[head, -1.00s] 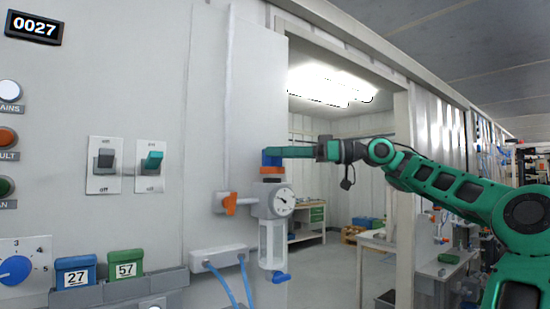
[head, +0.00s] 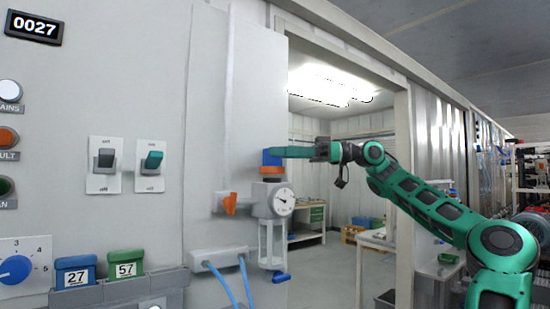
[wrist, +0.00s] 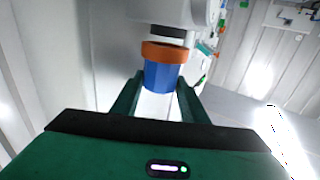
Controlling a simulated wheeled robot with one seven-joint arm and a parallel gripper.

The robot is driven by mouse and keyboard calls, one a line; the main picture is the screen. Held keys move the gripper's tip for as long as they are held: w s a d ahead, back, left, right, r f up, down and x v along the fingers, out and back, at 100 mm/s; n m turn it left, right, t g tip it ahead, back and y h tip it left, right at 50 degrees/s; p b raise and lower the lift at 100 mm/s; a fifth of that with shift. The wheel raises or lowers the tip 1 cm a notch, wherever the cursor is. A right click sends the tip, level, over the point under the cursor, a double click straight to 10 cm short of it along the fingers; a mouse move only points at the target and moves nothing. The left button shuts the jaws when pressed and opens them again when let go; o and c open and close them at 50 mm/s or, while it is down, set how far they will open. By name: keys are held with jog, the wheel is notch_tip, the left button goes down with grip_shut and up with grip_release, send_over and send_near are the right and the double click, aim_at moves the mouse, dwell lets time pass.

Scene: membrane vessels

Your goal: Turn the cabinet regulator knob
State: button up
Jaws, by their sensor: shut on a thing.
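The regulator knob is a blue cap with an orange ring below it, on top of the regulator with a round gauge (head: 284,202). The blue knob (head: 271,157) shows in the head view at the cabinet's edge. In the wrist view the knob (wrist: 163,76) sits between the two green fingers, with the orange ring (wrist: 165,52) beyond it. My gripper (head: 275,152) reaches in level from the right and is shut on the knob. In the wrist view my gripper (wrist: 157,90) has a finger on each side of it. The fingertips are partly hidden in the head view.
An orange valve handle (head: 230,203) sticks out left of the regulator. A clear bowl with a blue drain lever (head: 281,277) hangs below. Blue hoses run from a grey manifold (head: 218,259). An open doorway lies to the right, with a workbench (head: 306,222) inside.

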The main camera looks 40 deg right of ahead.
jog(key=shift+w+d+n+g+y, duration=0.15)
jog(key=shift+n+g+y, duration=0.25)
jog(key=shift+n+g, duration=0.45)
jog(key=shift+w+d+n+g+y, duration=0.15)
jog(key=shift+n+g+y, duration=0.3)
jog(key=shift+g, duration=0.8)
jog(key=shift+n+g, duration=0.4)
jog(key=o, duration=0.8)
jog(key=shift+w, duration=0.1)
jog(key=shift+c, duration=0.2)
jog(key=shift+a, duration=0.1)
jog(key=v, duration=1)
jog(key=shift+d, duration=0.4)
